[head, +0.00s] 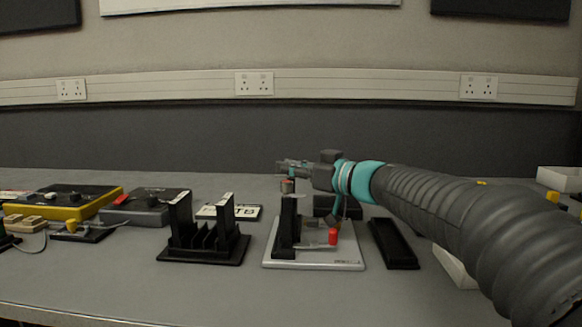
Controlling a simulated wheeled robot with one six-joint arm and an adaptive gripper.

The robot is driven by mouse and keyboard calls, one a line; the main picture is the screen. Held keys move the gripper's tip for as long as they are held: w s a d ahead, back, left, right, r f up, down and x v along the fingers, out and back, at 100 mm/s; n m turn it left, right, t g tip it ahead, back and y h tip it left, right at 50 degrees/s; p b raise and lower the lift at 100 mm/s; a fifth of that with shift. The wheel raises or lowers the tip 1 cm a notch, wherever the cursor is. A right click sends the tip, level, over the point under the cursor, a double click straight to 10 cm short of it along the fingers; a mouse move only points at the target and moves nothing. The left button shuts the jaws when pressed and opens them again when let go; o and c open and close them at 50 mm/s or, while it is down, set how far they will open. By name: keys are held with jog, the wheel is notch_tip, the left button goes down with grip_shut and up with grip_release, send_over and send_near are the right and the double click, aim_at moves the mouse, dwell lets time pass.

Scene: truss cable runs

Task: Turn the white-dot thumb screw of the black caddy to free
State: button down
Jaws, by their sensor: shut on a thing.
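My gripper (288,169) reaches in from the right, level above a black upright post (287,222) on a pale plate (314,265). It is shut on a small reddish-grey knob (288,186) at the top of that post. No white dot can be made out on the knob at this size. Left of the plate stands a black slotted caddy (205,255) with two uprights and several thin dividers. I cannot tell which black holder the knob's screw belongs to, and my gripper hides part of the knob.
A red-tipped lever (332,237) stands on the pale plate below my arm. A long black tray (394,244) lies to its right. A yellow-framed box (65,205) and a grey box (147,207) stand at the left. The front table strip is clear.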

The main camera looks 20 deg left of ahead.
jog(key=m+t+h+p, duration=0.1)
jog(key=m+t, duration=0.1)
jog(key=t, duration=0.1)
jog(key=shift+a+r, duration=0.1)
jog(key=shift+m+t+h, duration=0.3)
jog(key=shift+t+h, duration=0.1)
jog(key=c, duration=1)
grip_release()
jog(key=shift+c, duration=0.2)
notch_tip(320, 180, up, 10)
jog(key=shift+f, duration=0.1)
